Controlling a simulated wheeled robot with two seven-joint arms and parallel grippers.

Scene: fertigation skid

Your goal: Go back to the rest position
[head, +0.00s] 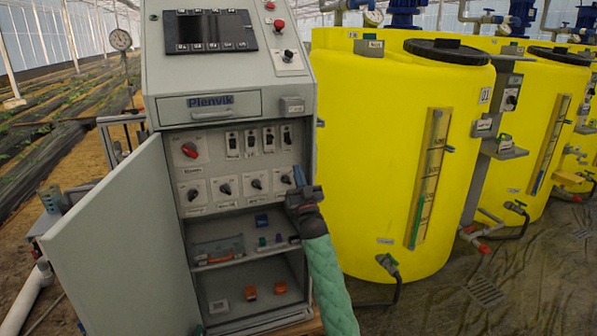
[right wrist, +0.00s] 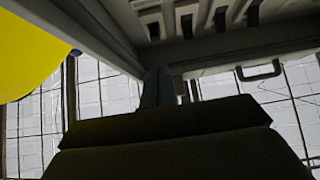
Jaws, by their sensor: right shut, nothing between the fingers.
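My right gripper (head: 299,178) is shut and empty. It points up in front of the right edge of the grey control cabinet (head: 225,105), beside the lower row of rotary switches. My green-sleeved right arm comes up from the bottom of the head view. In the right wrist view the shut fingers (right wrist: 160,88) rise from the dark gripper body, with the cabinet's underside parts (right wrist: 220,50) above them. I cannot tell whether the fingers touch the cabinet. My left gripper is not in view.
The cabinet door (head: 115,245) stands open to the left. Small parts lie on the inner shelf (head: 220,262) and bottom. A yellow tank (head: 375,150) stands close on the right, with a second tank (head: 550,110) beyond. Pipes and valves (head: 388,265) sit low by the tanks.

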